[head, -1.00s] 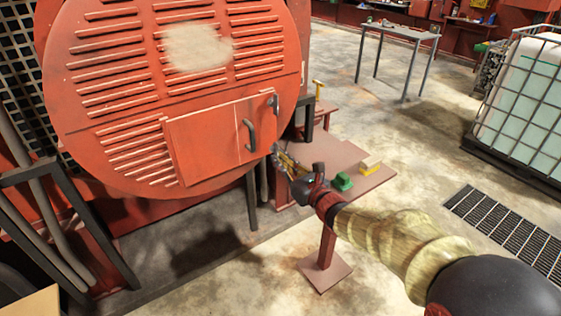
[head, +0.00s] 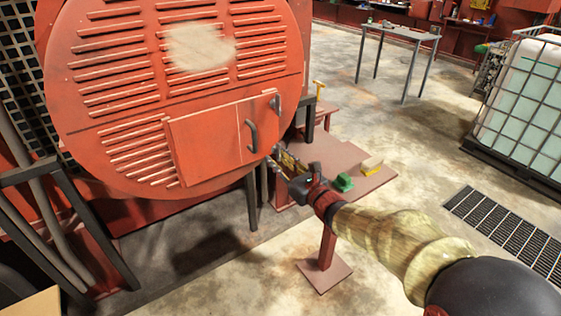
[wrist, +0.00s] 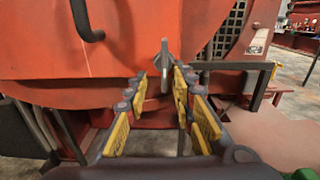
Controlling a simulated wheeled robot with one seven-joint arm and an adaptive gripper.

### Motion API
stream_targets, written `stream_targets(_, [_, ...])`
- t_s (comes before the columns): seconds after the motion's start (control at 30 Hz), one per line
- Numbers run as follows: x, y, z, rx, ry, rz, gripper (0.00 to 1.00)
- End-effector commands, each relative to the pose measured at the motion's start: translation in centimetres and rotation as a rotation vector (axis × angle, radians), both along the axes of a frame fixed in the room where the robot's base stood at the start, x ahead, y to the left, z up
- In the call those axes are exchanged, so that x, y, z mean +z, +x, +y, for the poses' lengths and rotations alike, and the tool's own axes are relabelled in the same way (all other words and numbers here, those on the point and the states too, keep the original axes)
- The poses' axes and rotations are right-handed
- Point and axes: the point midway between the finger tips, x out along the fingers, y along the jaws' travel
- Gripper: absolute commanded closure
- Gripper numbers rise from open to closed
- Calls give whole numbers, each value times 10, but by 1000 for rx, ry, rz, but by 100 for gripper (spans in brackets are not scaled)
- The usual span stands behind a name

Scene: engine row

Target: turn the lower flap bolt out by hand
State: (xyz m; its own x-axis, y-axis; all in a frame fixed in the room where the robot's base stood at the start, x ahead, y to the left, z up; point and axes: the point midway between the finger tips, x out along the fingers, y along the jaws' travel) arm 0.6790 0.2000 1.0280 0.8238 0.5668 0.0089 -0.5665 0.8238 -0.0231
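The orange-red flap (head: 205,140) is closed on the big round louvred cover. A dark curved handle (head: 251,135) is on it; this shows at the top left of the wrist view (wrist: 88,22). The lower flap bolt (wrist: 164,62), a slim grey piece, shows upright near the flap's lower edge in the wrist view. My gripper (wrist: 160,76) has yellow-padded fingers standing apart, with the bolt between and just beyond their tips. I cannot tell whether they touch it.
The grey upper bolt (head: 275,103) is at the flap's upper right. A red bench (head: 350,158) below my gripper holds a green item (head: 344,182) and a yellow-and-pale block (head: 371,166). A caged tank (head: 520,95) stands far right. The floor between is clear.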

Motion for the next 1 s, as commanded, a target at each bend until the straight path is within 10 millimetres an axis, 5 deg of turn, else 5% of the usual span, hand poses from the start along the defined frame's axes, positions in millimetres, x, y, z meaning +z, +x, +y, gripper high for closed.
stream_targets(0.47, [-5,-6,-7,-7,1,10,76])
stream_targets(1.0, [-4,-82,-58,-6,0,7,76])
